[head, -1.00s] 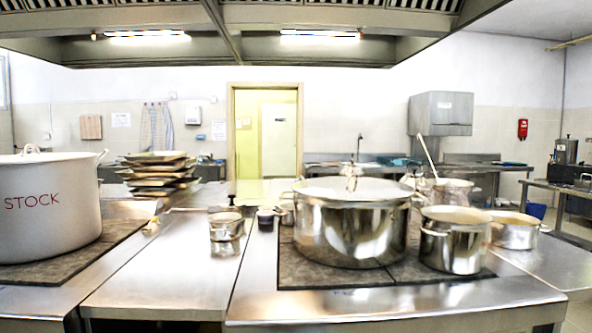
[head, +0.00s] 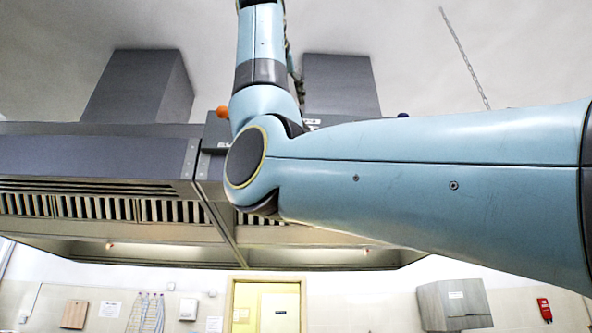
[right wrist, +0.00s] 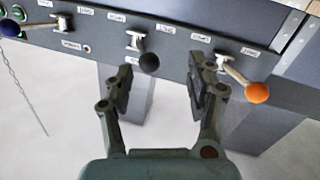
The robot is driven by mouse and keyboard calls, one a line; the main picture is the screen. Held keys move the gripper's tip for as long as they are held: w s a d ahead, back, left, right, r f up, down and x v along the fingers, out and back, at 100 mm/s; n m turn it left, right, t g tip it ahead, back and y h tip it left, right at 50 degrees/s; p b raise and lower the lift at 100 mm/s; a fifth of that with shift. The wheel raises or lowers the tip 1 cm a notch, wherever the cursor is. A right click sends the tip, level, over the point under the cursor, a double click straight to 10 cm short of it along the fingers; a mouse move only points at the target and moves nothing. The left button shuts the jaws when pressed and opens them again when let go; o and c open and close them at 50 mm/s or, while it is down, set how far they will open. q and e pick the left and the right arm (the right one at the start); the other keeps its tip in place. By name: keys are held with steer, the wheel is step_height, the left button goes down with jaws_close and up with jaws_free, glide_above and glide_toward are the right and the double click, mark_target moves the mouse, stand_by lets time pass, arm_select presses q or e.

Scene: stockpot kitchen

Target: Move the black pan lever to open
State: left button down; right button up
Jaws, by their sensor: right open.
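The black lever shows in the right wrist view, with its round black knob (right wrist: 149,63) on a short metal stem from a bracket on the grey hood panel (right wrist: 180,45). The knob stands between the fingertip lines of my open right gripper (right wrist: 160,78), nearer the left finger and a little beyond the tips. No finger visibly touches it. Small labels surround the bracket; I cannot read them. In the head view my right arm crosses the picture and hides the black lever; the hand is out of that frame. My left gripper is in neither view.
An orange-knobbed lever (right wrist: 257,93) sits right of the black one, close to my right finger. A blue-knobbed lever (right wrist: 9,29) is at far left. A chain (right wrist: 25,90) hangs at left. Grey ducts (head: 140,88) rise above the hood.

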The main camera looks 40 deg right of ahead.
steer(key=w+d+r+p, duration=0.1)
steer(key=d, duration=0.1)
steer(key=w+d+r+p, duration=0.1)
steer(key=w+d+p, duration=0.1)
steer(key=w+d+r+p, duration=0.1)
steer(key=w+d+p, duration=0.1)
steer(key=d, duration=0.1)
steer(key=shift+w, duration=0.25)
steer(key=shift+w+d, duration=0.15)
steer(key=shift+w, duration=0.1)
jaws_close()
